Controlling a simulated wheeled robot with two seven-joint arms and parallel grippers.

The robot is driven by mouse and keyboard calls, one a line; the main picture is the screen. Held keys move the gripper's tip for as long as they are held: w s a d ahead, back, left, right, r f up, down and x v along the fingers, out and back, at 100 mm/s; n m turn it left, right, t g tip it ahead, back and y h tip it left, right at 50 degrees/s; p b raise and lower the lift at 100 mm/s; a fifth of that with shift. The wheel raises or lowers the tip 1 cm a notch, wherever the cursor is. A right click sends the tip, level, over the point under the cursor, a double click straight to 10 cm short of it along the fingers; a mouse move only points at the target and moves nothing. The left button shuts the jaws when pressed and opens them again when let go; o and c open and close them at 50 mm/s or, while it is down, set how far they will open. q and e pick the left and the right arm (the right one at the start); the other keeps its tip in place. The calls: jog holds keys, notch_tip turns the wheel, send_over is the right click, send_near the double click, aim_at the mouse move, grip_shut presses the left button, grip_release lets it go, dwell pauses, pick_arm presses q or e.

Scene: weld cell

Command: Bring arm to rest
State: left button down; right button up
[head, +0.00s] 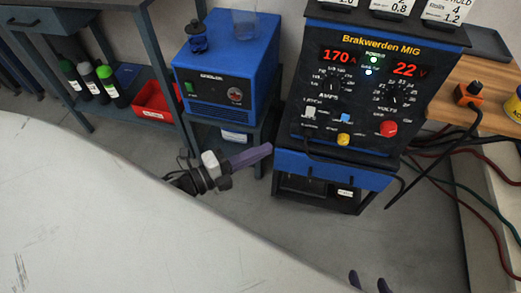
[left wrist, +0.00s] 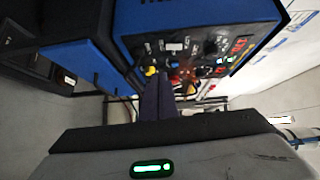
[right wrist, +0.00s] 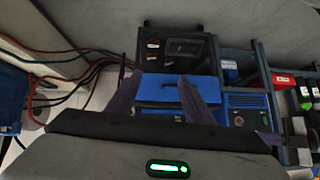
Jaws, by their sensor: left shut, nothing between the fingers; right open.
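My left gripper (head: 258,156) shows in the middle of the head view, its purple fingers together and empty, in front of the welder and beside the blue box unit. In the left wrist view its fingers (left wrist: 158,98) are pressed together, with the welder's knobs beyond them. My right gripper (head: 369,284) shows only as two dark fingertips at the bottom edge of the head view. In the right wrist view its fingers (right wrist: 160,100) stand apart with nothing between them. Most of the right arm is hidden in the head view.
The Brakwerden MIG welder (head: 365,85) stands on a blue and black cart. Left of it is a blue box unit (head: 225,80) on a stand. A shelf holds bottles (head: 88,84) and a red bin (head: 155,100). Cables (head: 465,205) hang at the right. Grey floor (head: 310,225) is open below.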

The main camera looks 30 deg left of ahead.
dwell(0.4)
pick_arm(q)
jog(key=s+d+f+n+g+y+p, duration=0.1)
jog(key=s+d+n+g+y+p, duration=0.2)
jog(key=s+n, duration=0.4)
jog(key=s+d+f+n+g+y+p, duration=0.2)
jog(key=s+n+p, duration=0.3)
jog(key=n, duration=0.9)
jog(key=s+d+g+y, duration=0.1)
jog(key=s, duration=0.1)
jog(key=shift+s, duration=0.3)
pick_arm(e)
jog(key=r, duration=0.5)
jog(key=shift+d+r, duration=0.25)
jog(key=shift+r, duration=0.1)
pick_arm(q)
jog(key=shift+f, duration=0.1)
